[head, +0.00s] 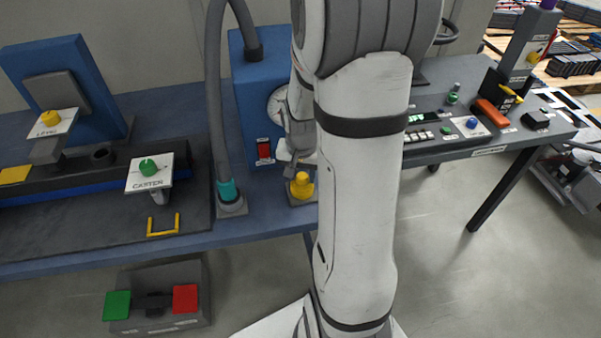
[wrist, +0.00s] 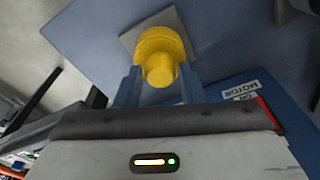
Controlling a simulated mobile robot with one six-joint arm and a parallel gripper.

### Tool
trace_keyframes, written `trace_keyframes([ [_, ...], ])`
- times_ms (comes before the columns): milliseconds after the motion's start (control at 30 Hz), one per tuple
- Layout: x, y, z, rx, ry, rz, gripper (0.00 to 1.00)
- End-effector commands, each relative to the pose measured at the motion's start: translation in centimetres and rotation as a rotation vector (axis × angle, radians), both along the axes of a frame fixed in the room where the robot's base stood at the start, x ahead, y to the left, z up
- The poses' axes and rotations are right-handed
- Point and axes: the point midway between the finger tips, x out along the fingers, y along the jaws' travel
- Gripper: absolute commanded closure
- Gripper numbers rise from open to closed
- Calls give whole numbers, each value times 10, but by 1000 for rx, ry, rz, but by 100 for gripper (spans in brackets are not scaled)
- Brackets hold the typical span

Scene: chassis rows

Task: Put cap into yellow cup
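A yellow piece (head: 301,188) stands on a square grey base at the front edge of the blue table, below my gripper (head: 297,165). In the wrist view it shows as a wide round yellow part, which looks like the yellow cup (wrist: 163,39), with a narrower yellow cylinder, perhaps the cap (wrist: 159,72), in front of it. The fingers of my gripper (wrist: 160,84) lie on both sides of the narrower cylinder, very close to it. I cannot tell whether they press on it. The inside of the cup is hidden.
A blue box (head: 255,110) with a dial and a red switch (head: 264,150) stands just behind. A grey hose with a teal collar (head: 228,190) rises at the left. A green knob labelled CASTER (head: 148,167) is further left. A control console (head: 470,125) is at the right.

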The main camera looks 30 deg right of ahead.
Motion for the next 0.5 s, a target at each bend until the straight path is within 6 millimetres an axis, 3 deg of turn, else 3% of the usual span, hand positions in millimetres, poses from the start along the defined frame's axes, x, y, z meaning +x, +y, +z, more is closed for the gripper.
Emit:
trace_keyframes([
  [200, 0, 0, 0, 0, 0, 0, 49],
  [500, 0, 0, 8, -2, -4, 0, 49],
])
